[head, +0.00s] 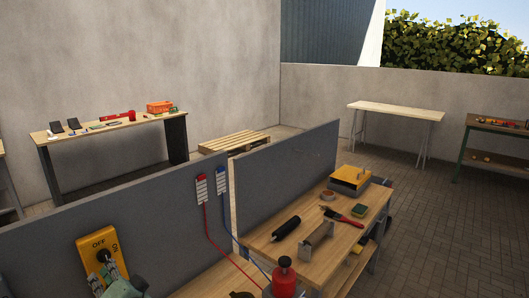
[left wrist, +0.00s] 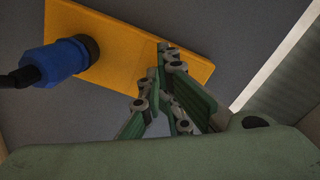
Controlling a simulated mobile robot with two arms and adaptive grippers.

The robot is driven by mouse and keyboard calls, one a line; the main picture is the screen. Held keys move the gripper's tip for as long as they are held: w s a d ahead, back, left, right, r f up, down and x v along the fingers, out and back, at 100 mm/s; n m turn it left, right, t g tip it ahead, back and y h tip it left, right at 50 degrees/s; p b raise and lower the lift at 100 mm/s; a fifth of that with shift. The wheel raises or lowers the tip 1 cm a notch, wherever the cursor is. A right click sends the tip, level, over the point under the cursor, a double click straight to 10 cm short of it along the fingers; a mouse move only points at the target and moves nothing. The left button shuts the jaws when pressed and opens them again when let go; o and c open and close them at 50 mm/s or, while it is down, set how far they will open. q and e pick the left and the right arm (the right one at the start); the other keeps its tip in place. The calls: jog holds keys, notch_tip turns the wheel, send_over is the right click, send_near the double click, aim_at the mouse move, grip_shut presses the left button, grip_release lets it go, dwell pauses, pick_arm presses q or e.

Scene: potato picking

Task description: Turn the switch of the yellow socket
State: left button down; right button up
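The yellow socket (head: 89,247) is fixed to the grey partition at the lower left of the head view, with OFF and ON lettering on its face. In the left wrist view the yellow socket (left wrist: 117,43) crosses the top, with a blue plug (left wrist: 57,63) and black cable on its left. My left gripper (head: 98,268) is in front of the socket's lower part. In the left wrist view its green fingers (left wrist: 168,57) converge, tips close together and against or just before the socket. The switch is hidden behind them. My right gripper is not in view.
The grey partition (head: 170,222) runs beside a wooden workbench (head: 333,258) with tools and a yellow-topped box (head: 350,178). Red and blue cables hang from wall holders. A red container (head: 284,279) stands at the bottom. Paved floor (head: 455,235) is clear at right.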

pick_arm(q)
jog(key=shift+w+a+r, duration=0.1)
jog(key=shift+r, duration=0.7)
jog(key=shift+b, duration=0.3)
jog(key=shift+s+a, duration=0.15)
jog(key=shift+s, duration=0.2)
jog(key=shift+s+a, duration=0.15)
jog(key=shift+s, duration=0.05)
jog(key=v, duration=0.6)
